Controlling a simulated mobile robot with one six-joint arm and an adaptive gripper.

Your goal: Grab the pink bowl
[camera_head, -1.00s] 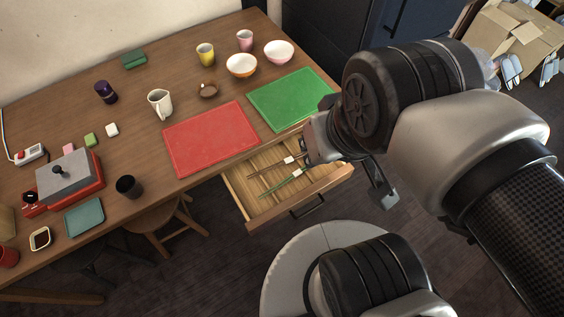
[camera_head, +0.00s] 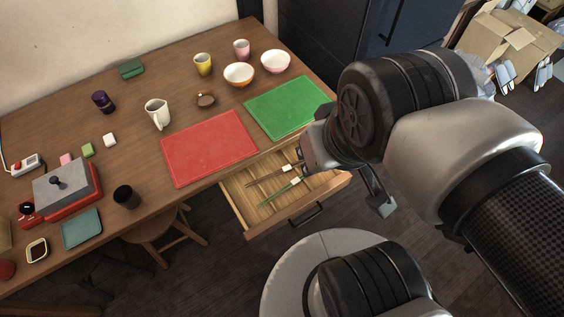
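The pink bowl (camera_head: 275,64) stands upright on the wooden table, near its far right end behind the green mat. It is pale pink outside and white inside, and looks empty. An orange-and-white bowl (camera_head: 238,77) stands close to its left. My gripper (camera_head: 352,178) is at the right, in front of the table's edge and near the open drawer, well apart from the pink bowl. One dark finger with a grey tip shows. The rest is hidden behind my arm, so its opening cannot be judged.
A green mat (camera_head: 287,104) and a red mat (camera_head: 210,149) lie along the front edge. The open drawer (camera_head: 262,222) holds utensils. A pink cup (camera_head: 241,49) and yellow cup (camera_head: 203,64) stand behind the bowls. A dark cabinet (camera_head: 345,40) is beyond the table's right end.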

